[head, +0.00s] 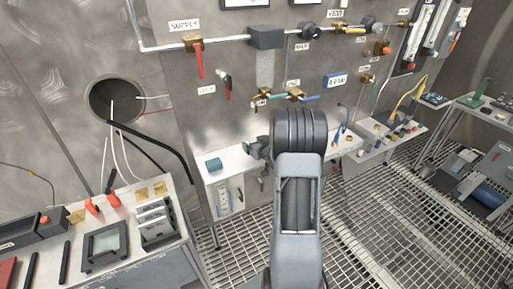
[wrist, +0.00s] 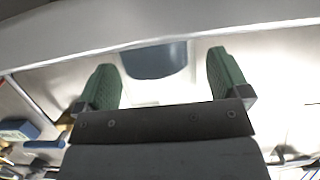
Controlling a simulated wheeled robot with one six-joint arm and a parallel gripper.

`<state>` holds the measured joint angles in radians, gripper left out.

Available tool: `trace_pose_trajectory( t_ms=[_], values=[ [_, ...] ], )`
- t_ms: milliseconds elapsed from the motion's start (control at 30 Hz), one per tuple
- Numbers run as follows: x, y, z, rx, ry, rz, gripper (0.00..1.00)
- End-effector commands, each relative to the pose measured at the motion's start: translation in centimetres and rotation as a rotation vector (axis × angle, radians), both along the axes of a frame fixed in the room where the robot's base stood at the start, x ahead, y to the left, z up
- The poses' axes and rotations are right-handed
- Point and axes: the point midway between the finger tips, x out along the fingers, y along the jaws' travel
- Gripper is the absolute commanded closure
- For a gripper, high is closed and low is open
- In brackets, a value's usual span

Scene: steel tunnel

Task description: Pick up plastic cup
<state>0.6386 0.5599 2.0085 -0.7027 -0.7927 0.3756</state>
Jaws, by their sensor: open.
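In the wrist view, my gripper (wrist: 161,62) has its two green-padded fingers spread wide apart. A smooth blue-grey rounded thing (wrist: 155,58) shows between and beyond the fingertips; it looks like the plastic cup, but only part of it is in view. It does not touch either finger, and clear gaps show on both sides. In the head view, my gripper (head: 258,149) is small and partly hidden behind my arm, over the white bench. I cannot make out the cup in the head view; my arm covers the middle of the bench.
Pipes with a red-handled valve (head: 200,60) run above. A console (head: 150,262) is at front left, a shelf (head: 375,150) with fittings at right. Grated floor lies between.

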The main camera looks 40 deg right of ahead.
Motion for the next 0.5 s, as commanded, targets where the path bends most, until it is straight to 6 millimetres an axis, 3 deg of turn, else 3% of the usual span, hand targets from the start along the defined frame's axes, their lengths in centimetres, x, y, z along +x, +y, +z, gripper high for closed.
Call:
trace_pose_trajectory(
  t_ms=[200,500],
  values=[
    [0.02,0.01,-0.04,0.000,0.000,0.000,0.06],
    [-0.01,0.00,-0.02,0.000,0.000,0.000,0.35]
  ],
)
